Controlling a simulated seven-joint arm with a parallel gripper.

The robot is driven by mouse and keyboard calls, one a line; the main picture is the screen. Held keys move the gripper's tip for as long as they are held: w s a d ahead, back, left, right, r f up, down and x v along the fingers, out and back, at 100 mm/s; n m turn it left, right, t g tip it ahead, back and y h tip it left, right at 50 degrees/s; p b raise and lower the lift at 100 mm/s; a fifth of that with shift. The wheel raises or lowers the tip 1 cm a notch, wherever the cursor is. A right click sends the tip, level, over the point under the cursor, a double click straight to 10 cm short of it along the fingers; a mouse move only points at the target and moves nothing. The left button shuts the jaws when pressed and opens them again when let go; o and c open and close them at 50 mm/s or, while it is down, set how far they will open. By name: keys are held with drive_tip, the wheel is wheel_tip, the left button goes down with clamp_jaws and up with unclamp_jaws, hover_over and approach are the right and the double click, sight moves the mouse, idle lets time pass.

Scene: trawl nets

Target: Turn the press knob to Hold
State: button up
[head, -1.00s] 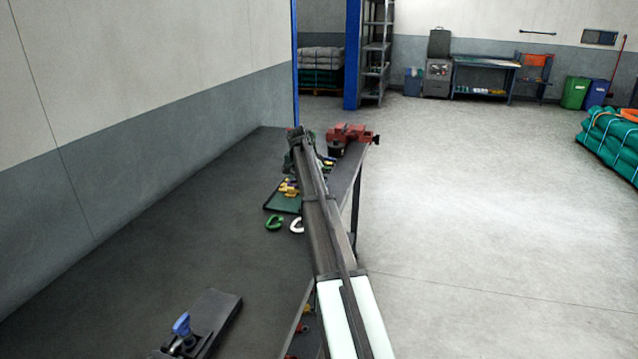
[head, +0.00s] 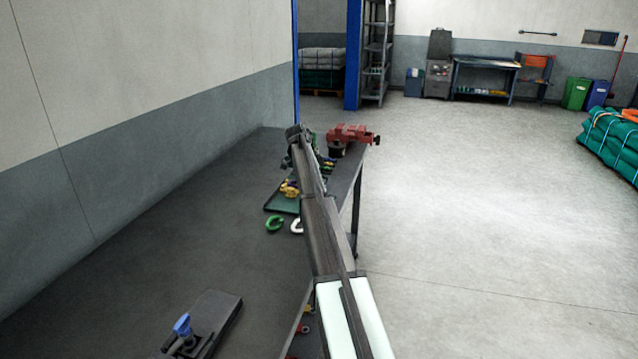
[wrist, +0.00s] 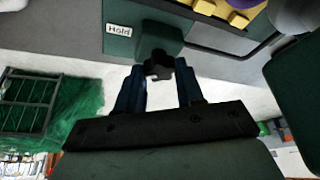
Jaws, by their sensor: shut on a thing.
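The press knob (wrist: 160,66) is a dark lobed knob on the face of a green box (wrist: 146,38) in the wrist view. A pointer mark on the knob cannot be made out. In the head view my gripper (head: 297,136) is at the far end of the bench, and my arm hides the press there.
A red vise (head: 350,135) stands at the bench's far right corner. A green tray (head: 270,206) with yellow pieces, a green shackle (head: 275,224) and a white one (head: 296,227) lie left of my arm. The bench's left side (head: 150,255) is clear.

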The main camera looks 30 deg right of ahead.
drive_tip(key=o, duration=1)
drive_tip(key=shift+o, duration=0.2)
drive_tip(key=shift+r, duration=0.1)
drive_tip(key=v, duration=1.3)
drive_tip(key=shift+a+r, duration=0.2)
drive_tip(key=shift+r, duration=0.05)
